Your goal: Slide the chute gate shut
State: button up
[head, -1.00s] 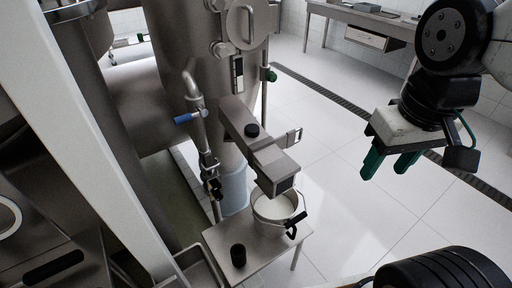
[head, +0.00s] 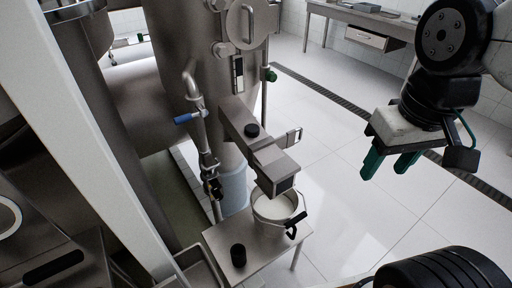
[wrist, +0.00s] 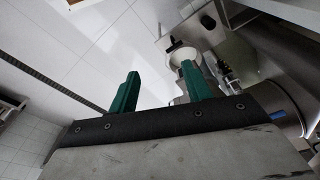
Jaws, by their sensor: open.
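The steel chute (head: 255,138) juts out from the separator body toward the lower right, its mouth over a bucket (head: 274,208) with pale contents. A flat plate with a slot, which looks like the chute gate (head: 293,136), sticks out of the chute's right side. My gripper (head: 388,168) is at the right of the head view, well apart from the chute, open and empty. In the wrist view its two green fingers (wrist: 157,83) are spread with nothing between them. The bucket also shows in the wrist view (wrist: 184,56); the gate is not clear there.
The bucket stands on a small steel table (head: 222,239) with a black knob-like item (head: 238,255). A pipe with a blue-handled valve (head: 188,118) runs left of the chute. Open tiled floor (head: 335,215) lies between gripper and chute. A bench (head: 365,22) stands at the back.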

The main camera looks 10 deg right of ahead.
aim_at(287, 140)
jog(key=z, duration=2.35)
jog(key=i, duration=1.35)
jog(key=u, duration=3.05)
jog(key=i, duration=0.25)
jog(key=u, duration=0.1)
